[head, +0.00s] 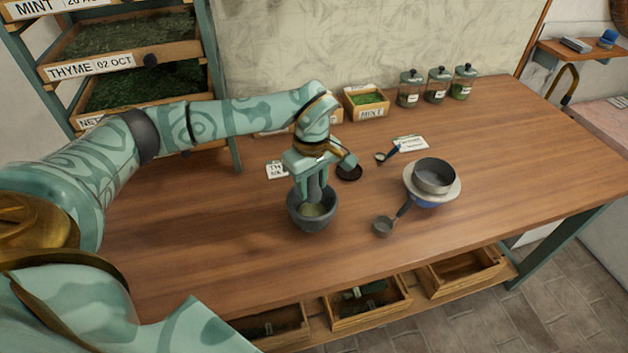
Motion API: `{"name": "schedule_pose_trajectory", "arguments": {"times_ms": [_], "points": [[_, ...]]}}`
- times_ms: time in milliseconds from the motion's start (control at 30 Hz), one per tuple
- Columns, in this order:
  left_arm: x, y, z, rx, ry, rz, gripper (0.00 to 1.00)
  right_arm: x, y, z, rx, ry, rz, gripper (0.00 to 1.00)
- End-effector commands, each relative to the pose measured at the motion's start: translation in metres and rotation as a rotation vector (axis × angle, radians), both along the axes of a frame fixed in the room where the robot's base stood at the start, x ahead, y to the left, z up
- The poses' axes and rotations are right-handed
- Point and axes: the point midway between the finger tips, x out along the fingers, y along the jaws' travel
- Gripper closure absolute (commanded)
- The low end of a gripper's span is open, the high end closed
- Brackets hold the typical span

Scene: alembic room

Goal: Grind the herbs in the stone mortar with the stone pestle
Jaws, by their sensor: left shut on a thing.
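The grey stone mortar (312,221) stands on the wooden table, with pale green herbs (314,209) showing inside it. My left gripper (313,176) is directly above the mortar, pointing down. It is shut on the dark grey stone pestle (312,190), which stands roughly upright with its lower end inside the mortar. Whether the pestle touches the mortar's floor is hidden by the herbs and rim. My right gripper is not in view.
A mint box (367,104) and lidded jars (437,86) stand at the back. The table's front and right are clear.

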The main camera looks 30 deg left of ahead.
Motion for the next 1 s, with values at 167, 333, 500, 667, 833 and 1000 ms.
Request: {"name": "schedule_pose_trajectory", "arguments": {"times_ms": [167, 333, 500, 667, 833, 1000], "points": [[0.000, 0.000, -0.019, 0.000, 0.001, 0.000, 1.00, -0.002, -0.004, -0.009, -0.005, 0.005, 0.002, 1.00], [0.000, 0.000, -0.036, 0.000, 0.001, 0.000, 1.00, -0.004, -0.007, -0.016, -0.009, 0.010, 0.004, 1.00], [0.001, 0.000, -0.048, 0.000, 0.000, 0.001, 1.00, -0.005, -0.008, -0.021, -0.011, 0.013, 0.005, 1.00], [0.000, 0.000, -0.053, 0.000, -0.001, 0.001, 1.00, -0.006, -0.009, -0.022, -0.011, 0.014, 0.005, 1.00], [0.001, 0.000, -0.052, 0.000, -0.001, 0.000, 1.00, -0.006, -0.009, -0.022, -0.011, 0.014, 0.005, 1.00], [0.000, 0.000, -0.052, 0.000, -0.001, 0.000, 1.00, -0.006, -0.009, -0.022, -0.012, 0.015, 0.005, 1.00]]}}
